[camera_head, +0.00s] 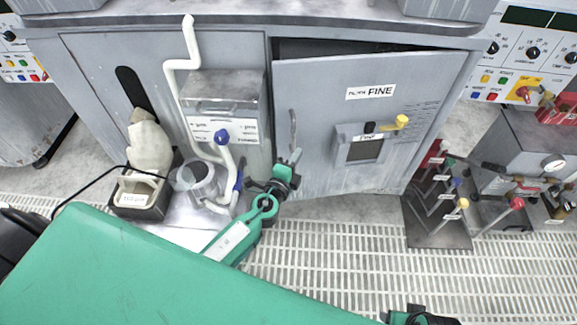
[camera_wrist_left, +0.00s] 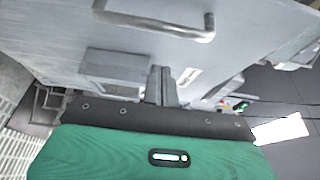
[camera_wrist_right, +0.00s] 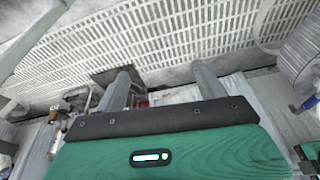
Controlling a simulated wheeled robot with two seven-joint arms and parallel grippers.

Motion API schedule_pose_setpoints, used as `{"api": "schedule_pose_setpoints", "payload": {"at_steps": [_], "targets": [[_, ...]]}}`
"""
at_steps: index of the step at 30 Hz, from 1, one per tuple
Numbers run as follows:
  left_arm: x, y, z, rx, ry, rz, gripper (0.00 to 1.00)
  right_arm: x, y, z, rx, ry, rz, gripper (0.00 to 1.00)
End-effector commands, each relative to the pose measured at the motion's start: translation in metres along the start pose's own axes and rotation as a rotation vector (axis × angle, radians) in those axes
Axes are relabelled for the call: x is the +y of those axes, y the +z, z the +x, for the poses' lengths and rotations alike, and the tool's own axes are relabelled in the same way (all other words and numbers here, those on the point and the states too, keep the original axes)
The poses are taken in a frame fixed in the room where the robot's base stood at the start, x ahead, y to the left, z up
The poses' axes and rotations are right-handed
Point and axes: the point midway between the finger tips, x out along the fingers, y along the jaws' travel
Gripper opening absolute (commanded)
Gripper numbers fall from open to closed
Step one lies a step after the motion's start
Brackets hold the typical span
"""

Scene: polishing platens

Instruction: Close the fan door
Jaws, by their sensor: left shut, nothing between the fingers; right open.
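The grey cabinet door (camera_head: 330,95) has a label reading FINE and stands slightly ajar, with a dark gap along its top edge. Its vertical bar handle (camera_head: 293,128) is near the door's left edge; the handle also shows at the top of the left wrist view (camera_wrist_left: 165,27). My left gripper (camera_head: 293,158) is in front of the door, just below the handle, with its fingers together and empty (camera_wrist_left: 161,85). Whether it touches the door I cannot tell. My right gripper (camera_wrist_right: 164,82) is open and empty over the floor grating; only a bit of that arm shows at the head view's bottom edge.
A grey box with a blue knob (camera_head: 222,136) and white pipe stands left of the door. A yellow-handled latch (camera_head: 401,122) is on the door. A rack of coloured-knob levers (camera_head: 440,205) stands to the right. Slatted floor (camera_head: 340,250) is open in front.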

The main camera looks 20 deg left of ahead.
Motion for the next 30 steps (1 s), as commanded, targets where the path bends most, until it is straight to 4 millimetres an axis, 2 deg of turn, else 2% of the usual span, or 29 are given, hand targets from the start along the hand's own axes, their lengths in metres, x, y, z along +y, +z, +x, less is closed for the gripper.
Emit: {"api": "schedule_pose_setpoints", "payload": {"at_steps": [3, 9, 22, 26, 30], "targets": [[-0.001, 0.01, 0.017, -0.001, 0.0, 0.003, 0.0, 0.0, 0.001, 0.004, -0.005, 0.0, 0.0, 0.72], [0.0, 0.025, 0.032, 0.0, 0.0, 0.0, 0.0, 0.0, 0.002, 0.007, -0.007, 0.0, 0.0, 0.72], [0.0, 0.029, 0.035, 0.0, 0.0, 0.0, 0.0, 0.0, 0.002, 0.008, -0.008, 0.0, -0.001, 0.72], [0.002, 0.036, 0.045, 0.0, 0.0, 0.001, 0.0, 0.0, 0.004, 0.01, -0.012, 0.0, -0.001, 0.72], [0.003, 0.054, 0.068, -0.001, -0.001, 0.003, 0.0, 0.0, -0.004, -0.014, 0.022, -0.001, 0.001, 0.72]]}}
